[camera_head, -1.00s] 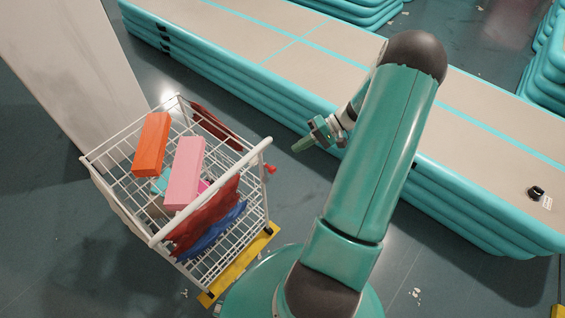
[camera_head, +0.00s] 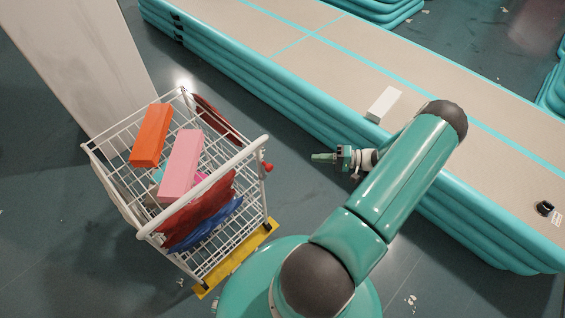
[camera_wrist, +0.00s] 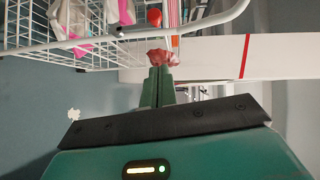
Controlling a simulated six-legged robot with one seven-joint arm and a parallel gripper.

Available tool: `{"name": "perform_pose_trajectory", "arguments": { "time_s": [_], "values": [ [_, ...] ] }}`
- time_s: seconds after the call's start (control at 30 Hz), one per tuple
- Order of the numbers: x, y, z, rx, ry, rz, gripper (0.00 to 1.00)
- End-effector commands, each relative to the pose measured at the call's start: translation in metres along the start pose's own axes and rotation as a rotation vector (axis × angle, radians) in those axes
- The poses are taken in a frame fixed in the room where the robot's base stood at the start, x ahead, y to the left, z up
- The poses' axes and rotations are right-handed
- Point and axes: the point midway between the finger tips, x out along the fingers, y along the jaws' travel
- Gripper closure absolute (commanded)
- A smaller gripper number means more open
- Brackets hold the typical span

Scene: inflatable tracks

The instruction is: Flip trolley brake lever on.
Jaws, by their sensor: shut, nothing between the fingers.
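The trolley is a white wire basket cart (camera_head: 122,133) at the left of the head view, with a white push handle (camera_head: 205,185) on its near side. A small red lever (camera_head: 267,168) sits at the right end of that handle. In the wrist view a red part (camera_wrist: 160,57) shows just past my fingertips, below the white bar (camera_wrist: 200,22). My gripper (camera_head: 314,157) is shut and empty, to the right of the red lever and apart from it in the head view. It also shows in the wrist view (camera_wrist: 159,72), fingers together.
The trolley holds an orange block (camera_head: 151,136), a pink block (camera_head: 181,166), and red and blue items. A yellow plate (camera_head: 236,259) lies at its base. Teal inflatable tracks (camera_head: 300,95) run behind my arm, with a white block (camera_head: 383,104) on top. A pale pillar (camera_head: 85,60) stands behind the trolley.

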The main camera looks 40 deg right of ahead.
Motion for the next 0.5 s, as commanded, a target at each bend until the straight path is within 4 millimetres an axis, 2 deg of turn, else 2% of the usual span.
{"name": "perform_pose_trajectory", "arguments": {
  "time_s": [0.13, 0.27, 0.5],
  "values": [
    [0.004, 0.000, 0.000, 0.001, -0.001, 0.000, 1.00],
    [0.018, 0.000, 0.000, 0.001, -0.005, -0.001, 1.00],
    [0.063, 0.000, -0.001, 0.001, -0.007, -0.002, 1.00]
  ]
}}
